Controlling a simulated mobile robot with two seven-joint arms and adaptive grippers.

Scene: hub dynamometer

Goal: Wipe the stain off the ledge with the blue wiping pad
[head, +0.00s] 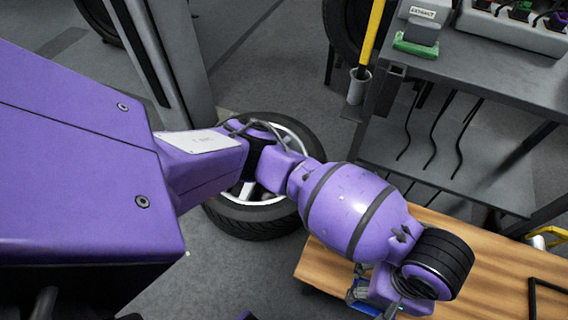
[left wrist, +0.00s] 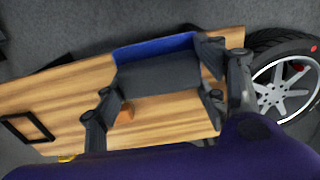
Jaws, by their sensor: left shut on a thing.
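My left gripper (head: 372,300) is over the left end of the wooden ledge (head: 475,255), mostly hidden under my own wrist in the head view. It is shut on the blue wiping pad (head: 364,307), of which only a small blue part shows there. In the left wrist view the pad (left wrist: 155,47) shows a blue edge and a dark grey body between the fingers (left wrist: 160,78). An orange-brown patch (left wrist: 126,112), which may be the stain, is on the ledge (left wrist: 60,97) beside the pad, partly hidden by it. I cannot tell whether the pad touches the wood. My right gripper is not in view.
A wheel with a tyre (head: 252,222) lies on the floor beside the ledge's left end. A grey workbench (head: 490,70) stands behind the ledge. A black frame (head: 545,290) is on the ledge's right part. Bare wood lies between the frame and my gripper.

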